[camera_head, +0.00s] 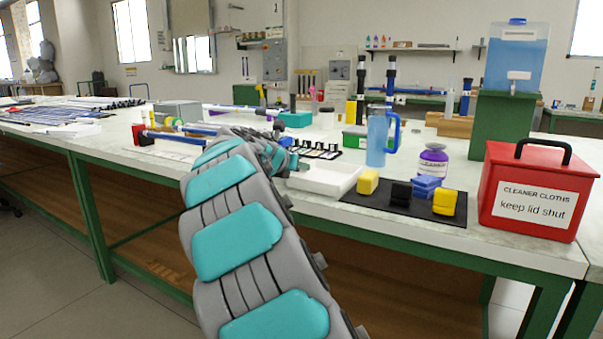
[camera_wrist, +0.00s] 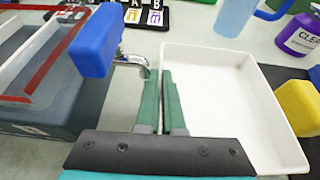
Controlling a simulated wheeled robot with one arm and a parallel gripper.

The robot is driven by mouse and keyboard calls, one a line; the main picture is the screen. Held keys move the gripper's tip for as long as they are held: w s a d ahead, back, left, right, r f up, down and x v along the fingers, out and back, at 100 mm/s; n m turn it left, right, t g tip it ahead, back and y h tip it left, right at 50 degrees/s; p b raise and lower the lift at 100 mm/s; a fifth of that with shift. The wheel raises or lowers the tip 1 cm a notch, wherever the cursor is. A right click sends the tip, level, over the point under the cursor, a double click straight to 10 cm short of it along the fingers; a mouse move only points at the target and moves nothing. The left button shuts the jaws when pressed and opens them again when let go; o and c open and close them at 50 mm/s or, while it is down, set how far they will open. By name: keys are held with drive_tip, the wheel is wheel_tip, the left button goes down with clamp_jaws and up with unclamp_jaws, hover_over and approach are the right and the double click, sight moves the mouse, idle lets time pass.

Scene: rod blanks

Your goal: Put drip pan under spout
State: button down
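The drip pan, a shallow white tray (camera_head: 325,178), sits at the front of the bench just right of my wrist in the head view. In the wrist view the white pan (camera_wrist: 225,95) fills the right half and looks empty. My gripper (camera_wrist: 161,75) has its green fingers close together at the pan's left wall, which seems pinched between them.
A dark mat (camera_head: 405,205) with yellow, black and blue blocks lies right of the pan. A blue jug (camera_head: 377,140) and purple bottle (camera_head: 433,160) stand behind it. A red cloth box (camera_head: 530,190) stands before the stand. A blue-handled metal piece (camera_wrist: 93,40) is close left of the fingers.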

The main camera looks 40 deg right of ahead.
drive_tip(key=c, duration=1)
unclamp_jaws()
drive_tip(key=shift+c, duration=0.2)
drive_tip(key=v, duration=1.1)
drive_tip(key=shift+p, duration=0.3)
drive_tip(key=shift+s+a+r, duration=0.2)
drive_tip(key=shift+s+a, duration=0.05)
drive_tip(key=shift+a, duration=0.15)
